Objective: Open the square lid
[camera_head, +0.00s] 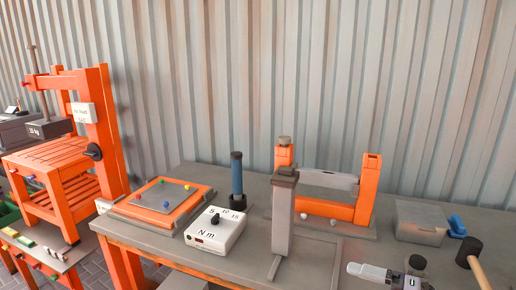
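A flat square panel with an orange frame (149,211) lies on the left part of the grey workbench. Its grey middle carries several small coloured balls or pegs. A grey, partly see-through box with a flat, roughly square top (422,229) stands at the right of the bench and looks closed. I cannot tell for sure which of these is the square lid. Neither of my grippers is in view.
On the workbench (230,268) are a white dial box (216,229), a blue-handled tool (237,175), a grey upright post (283,215), an orange frame (369,188) and a black-headed mallet (469,251). An orange rack (108,125) stands left. A corrugated wall (230,80) is behind.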

